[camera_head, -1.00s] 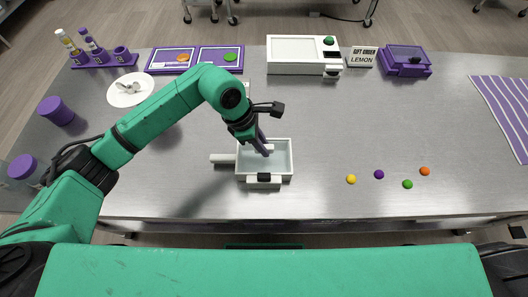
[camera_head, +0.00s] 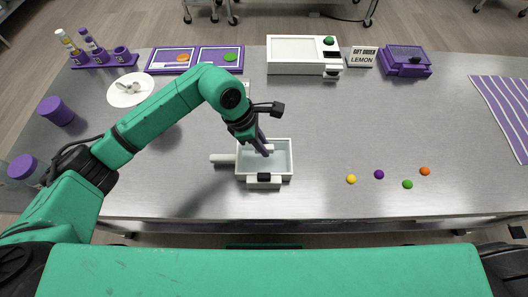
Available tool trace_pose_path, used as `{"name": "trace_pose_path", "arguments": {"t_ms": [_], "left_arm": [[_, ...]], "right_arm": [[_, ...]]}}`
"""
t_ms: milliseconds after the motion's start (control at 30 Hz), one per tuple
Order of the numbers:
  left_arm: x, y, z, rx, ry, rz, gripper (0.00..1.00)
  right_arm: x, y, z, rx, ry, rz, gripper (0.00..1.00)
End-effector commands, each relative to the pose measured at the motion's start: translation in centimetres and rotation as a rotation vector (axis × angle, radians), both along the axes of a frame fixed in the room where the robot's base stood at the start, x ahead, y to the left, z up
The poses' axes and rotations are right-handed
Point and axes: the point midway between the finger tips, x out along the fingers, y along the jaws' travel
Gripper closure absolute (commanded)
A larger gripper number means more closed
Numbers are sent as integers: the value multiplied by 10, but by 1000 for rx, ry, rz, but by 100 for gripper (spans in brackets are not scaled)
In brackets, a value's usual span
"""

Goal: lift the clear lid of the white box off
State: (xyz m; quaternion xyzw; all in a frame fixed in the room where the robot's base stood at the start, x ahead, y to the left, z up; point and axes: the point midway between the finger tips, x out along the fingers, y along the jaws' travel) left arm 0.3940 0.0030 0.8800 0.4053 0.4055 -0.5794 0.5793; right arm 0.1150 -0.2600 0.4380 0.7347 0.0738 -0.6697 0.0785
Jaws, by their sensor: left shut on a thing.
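The white box (camera_head: 288,176) stands near the front middle of the table, with a white handle bar (camera_head: 222,158) out to its left and a dark piece on its front. Its clear lid (camera_head: 280,160) looks like a pale, see-through sheet over the box; I cannot tell whether it is raised. My left gripper (camera_head: 267,150) reaches down over the box and is shut on a small whitish part at the lid's middle, mostly hidden by the fingers. My right gripper is not in view.
Yellow, purple, green and orange gummies (camera_head: 379,174) lie right of the box. A white machine (camera_head: 294,69) with a green button, a LEMON sign (camera_head: 361,57) and a purple box (camera_head: 404,69) stand at the back. A white plate (camera_head: 118,98) lies at left. The table's middle right is clear.

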Motion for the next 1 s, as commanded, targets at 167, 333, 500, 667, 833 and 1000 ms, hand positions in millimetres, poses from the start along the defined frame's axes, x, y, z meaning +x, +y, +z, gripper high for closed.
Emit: {"name": "trace_pose_path", "arguments": {"t_ms": [167, 333, 500, 667, 833, 1000], "left_arm": [[0, 0, 1, -1, -1, 0, 100], [0, 0, 7, -1, -1, -1, 100], [0, 0, 15, -1, -1, 0, 100], [0, 0, 18, -1, 0, 0, 100], [1, 0, 32, -1, -2, 0, 100], [1, 0, 58, -1, -2, 0, 100]], "right_arm": [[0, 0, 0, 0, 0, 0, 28], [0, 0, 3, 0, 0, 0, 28], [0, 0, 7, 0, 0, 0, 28], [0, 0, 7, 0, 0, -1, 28], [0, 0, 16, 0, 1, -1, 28], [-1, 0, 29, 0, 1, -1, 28]]}}
